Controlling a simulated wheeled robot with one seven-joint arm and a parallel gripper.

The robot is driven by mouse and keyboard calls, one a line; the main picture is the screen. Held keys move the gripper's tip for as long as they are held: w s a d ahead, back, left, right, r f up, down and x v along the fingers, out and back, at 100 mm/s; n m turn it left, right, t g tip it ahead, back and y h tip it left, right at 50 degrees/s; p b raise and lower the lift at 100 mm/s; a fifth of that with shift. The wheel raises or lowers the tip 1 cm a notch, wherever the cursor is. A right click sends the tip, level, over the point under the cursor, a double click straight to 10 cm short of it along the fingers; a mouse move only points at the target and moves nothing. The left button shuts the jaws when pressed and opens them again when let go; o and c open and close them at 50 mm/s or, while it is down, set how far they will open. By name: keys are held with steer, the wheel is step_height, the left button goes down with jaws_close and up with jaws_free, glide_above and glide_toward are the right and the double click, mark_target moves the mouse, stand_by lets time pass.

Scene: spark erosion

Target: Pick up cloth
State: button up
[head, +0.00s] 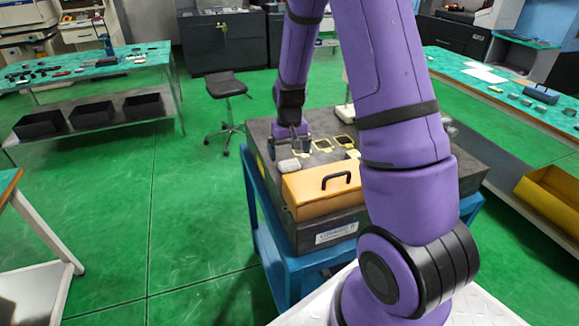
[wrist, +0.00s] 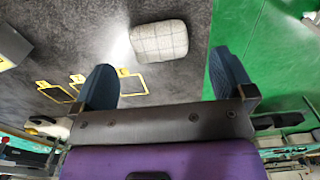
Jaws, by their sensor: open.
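The cloth (head: 289,165) is a small, pale grey, folded pad with a checked pattern. It lies on the dark stone slab (head: 262,133), behind the left end of an orange block with a black handle. My gripper (head: 290,147) is above the slab, just beyond the cloth in the head view. In the wrist view the cloth (wrist: 159,42) shows whole, beyond the fingertips and between their lines. My gripper (wrist: 161,60) is open with nothing between its fingers, and the cloth looks apart from them.
The orange block (head: 312,192) stands at the slab's near edge. Yellow-outlined marks (head: 323,145) lie right of the gripper. The slab rests on a blue stand (head: 268,236). A stool (head: 226,86) stands behind left. Green floor is open at left.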

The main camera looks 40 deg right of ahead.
mark_target(289, 162)
steer(key=f, duration=0.5)
steer(key=shift+w+d, duration=0.15)
steer(key=shift+w, duration=0.05)
steer(key=c, duration=1)
steer(key=shift+r, duration=0.1)
step_height(289, 162, up, 10)
